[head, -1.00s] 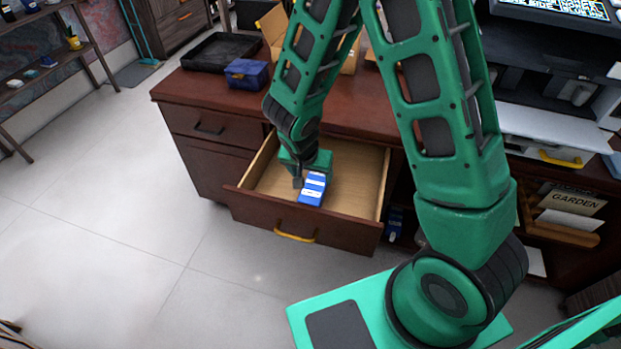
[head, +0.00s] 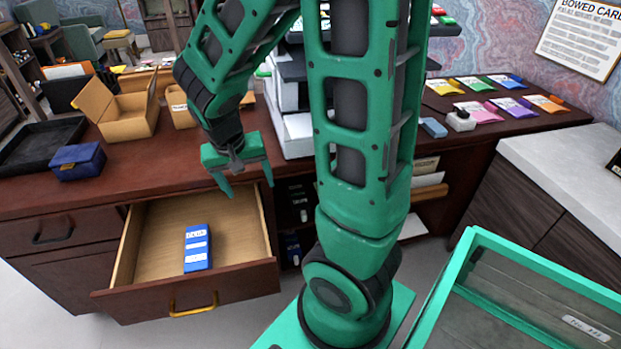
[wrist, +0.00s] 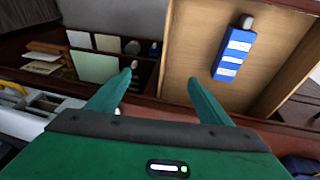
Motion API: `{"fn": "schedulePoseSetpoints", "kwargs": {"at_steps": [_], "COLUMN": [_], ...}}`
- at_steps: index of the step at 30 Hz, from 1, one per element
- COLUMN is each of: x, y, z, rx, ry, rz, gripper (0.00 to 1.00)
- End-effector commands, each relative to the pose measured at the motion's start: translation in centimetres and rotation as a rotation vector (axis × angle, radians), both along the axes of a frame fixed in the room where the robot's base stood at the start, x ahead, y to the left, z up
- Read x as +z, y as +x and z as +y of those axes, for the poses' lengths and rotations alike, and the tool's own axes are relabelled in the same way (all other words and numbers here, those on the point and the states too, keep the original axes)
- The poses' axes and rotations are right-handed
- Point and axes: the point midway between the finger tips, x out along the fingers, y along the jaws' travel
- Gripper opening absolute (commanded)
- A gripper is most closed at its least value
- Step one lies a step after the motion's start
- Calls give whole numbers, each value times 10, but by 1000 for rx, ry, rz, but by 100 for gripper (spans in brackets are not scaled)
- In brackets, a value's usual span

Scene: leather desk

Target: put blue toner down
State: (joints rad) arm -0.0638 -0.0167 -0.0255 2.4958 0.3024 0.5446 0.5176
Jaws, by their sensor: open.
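The blue toner (head: 197,247), a blue box-like bottle with white labels, lies in the open wooden drawer (head: 155,240). In the wrist view the toner (wrist: 233,52) shows a grey cap at one end and lies on the drawer's pale floor. My gripper (head: 247,188) is open and empty. It is above the drawer's right side, up and to the right of the toner and apart from it. In the wrist view my two fingers (wrist: 160,92) are spread, with the drawer's side wall between them.
A blue box (head: 78,162), a black tray (head: 38,148) and an open cardboard box (head: 128,115) stand on the desk at left. Shelves under the desk right of the drawer hold dark bottles. Coloured packets (head: 482,111) lie on the right desktop. The drawer's left half is clear.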

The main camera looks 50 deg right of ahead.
Motion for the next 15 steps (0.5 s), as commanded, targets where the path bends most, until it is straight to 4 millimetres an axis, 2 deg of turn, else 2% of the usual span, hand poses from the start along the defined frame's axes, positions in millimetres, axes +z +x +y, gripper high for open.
{"fn": "schedulePoseSetpoints", "kwargs": {"at_steps": [1,6,12,15], "x": [14,48,75,82], "y": [-16,-75,-139,-161], "z": [-12,-36,-43,-42], "rx": [-9,4,47,68], "ry": [16,89,189,225], "rz": [10,63,97,103], "gripper": [73,73,73,73]}}
